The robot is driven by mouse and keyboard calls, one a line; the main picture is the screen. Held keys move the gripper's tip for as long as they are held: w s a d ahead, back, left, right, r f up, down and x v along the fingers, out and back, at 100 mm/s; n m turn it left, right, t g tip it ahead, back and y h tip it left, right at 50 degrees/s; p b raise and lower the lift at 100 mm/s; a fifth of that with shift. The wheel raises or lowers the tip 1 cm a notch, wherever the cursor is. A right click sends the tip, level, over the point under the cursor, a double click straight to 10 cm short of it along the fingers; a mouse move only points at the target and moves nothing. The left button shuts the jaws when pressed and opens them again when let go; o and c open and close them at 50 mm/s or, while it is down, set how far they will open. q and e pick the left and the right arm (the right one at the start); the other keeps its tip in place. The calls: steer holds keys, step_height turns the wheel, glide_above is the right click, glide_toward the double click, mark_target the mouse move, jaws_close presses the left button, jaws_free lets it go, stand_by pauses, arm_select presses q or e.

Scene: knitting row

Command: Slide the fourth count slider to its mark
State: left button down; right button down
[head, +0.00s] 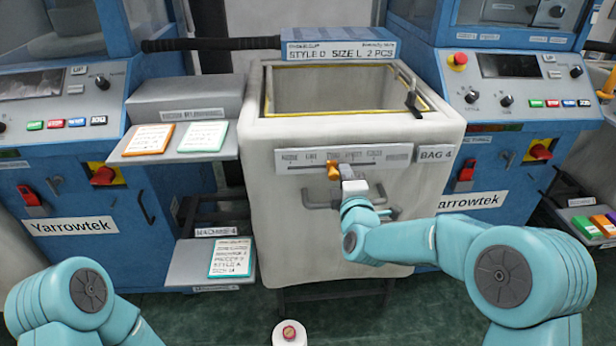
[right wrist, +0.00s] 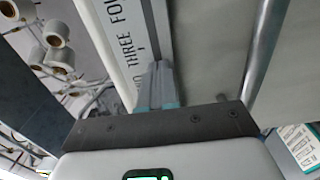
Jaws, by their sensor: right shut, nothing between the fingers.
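The fourth count slider is an orange knob (head: 333,170) on the pale label strip (head: 398,155) on the front of the white bin marked BAG 4. It sits near the middle of the slot, below small words that are hard to read in the head view. My right gripper (head: 346,178) is shut and empty, its tips right beside the knob's right side; I cannot tell if they touch. In the right wrist view the shut fingers (right wrist: 158,72) lie by the dark slot, near the words THREE and FOUR, and the knob does not show. My left gripper is out of view.
A grey handle bar (head: 312,205) runs below the strip, close to my right gripper. Blue Yarrowtek machines stand on both sides. A shelf with cards (head: 203,137) juts out at the left. A white round-topped object (head: 289,334) is at the bottom.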

mark_target(333, 178)
steer(key=shift+a, duration=2.15)
steer(key=shift+d, duration=0.65)
steer(key=s+b, duration=0.1)
steer(key=s, duration=0.7)
steer(key=shift+d+b, duration=0.15)
steer(key=shift+b, duration=0.25)
